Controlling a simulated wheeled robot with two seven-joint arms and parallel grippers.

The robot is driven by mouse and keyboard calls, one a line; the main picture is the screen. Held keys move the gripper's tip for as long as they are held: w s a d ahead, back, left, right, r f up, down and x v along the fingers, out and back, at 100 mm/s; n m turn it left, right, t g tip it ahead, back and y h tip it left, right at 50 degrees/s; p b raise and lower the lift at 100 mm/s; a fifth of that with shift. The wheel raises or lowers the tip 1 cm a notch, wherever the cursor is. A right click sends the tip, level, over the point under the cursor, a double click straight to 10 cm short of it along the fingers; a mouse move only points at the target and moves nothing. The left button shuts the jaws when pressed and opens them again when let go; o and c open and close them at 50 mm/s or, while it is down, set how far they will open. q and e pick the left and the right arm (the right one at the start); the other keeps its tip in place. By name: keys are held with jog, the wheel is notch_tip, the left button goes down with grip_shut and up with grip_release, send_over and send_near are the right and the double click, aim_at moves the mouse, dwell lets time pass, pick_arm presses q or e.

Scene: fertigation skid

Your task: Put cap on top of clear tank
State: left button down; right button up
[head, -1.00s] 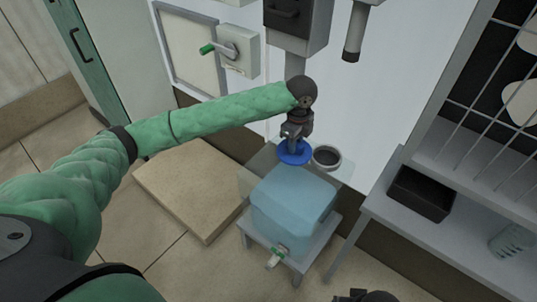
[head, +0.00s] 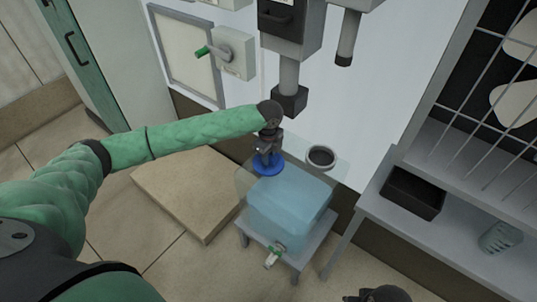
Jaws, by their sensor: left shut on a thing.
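The clear tank (head: 289,211) holds pale blue liquid and stands on a small grey stand, with a green-handled tap (head: 273,257) at its front. A dark round opening with a light rim (head: 321,156) shows at the tank's back right top. The blue cap (head: 268,169) is a flat round disc over the back left part of the tank top, left of the opening. My left gripper (head: 268,156) points down and is shut on the cap; whether the cap touches the tank cannot be told. A dark part of my right arm (head: 380,293) shows at the bottom edge; its fingers cannot be made out.
A grey box with a vertical pipe (head: 288,75) hangs on the wall behind the tank. A second pipe (head: 345,45) hangs to its right. A grey bench with a black bin (head: 412,192) and a clear beaker (head: 500,237) stands right. A beige slab (head: 188,190) lies left.

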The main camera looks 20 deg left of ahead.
jog(key=shift+r, duration=0.1)
pick_arm(q)
jog(key=c, duration=1.3)
grip_release()
jog(key=shift+f, duration=0.1)
pick_arm(e)
jog(key=shift+w+f, duration=0.15)
jog(key=shift+f, duration=0.1)
pick_arm(q)
jog(key=shift+o, duration=0.2)
jog(key=shift+r, duration=0.25)
notch_tip(320, 180, up, 12)
jog(key=b, duration=0.2)
pick_arm(e)
jog(key=shift+t+y, duration=0.3)
jog(key=shift+y, duration=0.1)
jog(key=a+f, duration=0.1)
jog(key=w+a+f, duration=0.1)
jog(key=f, duration=0.1)
jog(key=shift+a+f, duration=0.15)
jog(key=shift+a, duration=0.15)
pick_arm(q)
jog(key=shift+f, duration=0.1)
pick_arm(e)
jog(key=shift+w+a, duration=0.15)
jog(key=shift+a, duration=0.05)
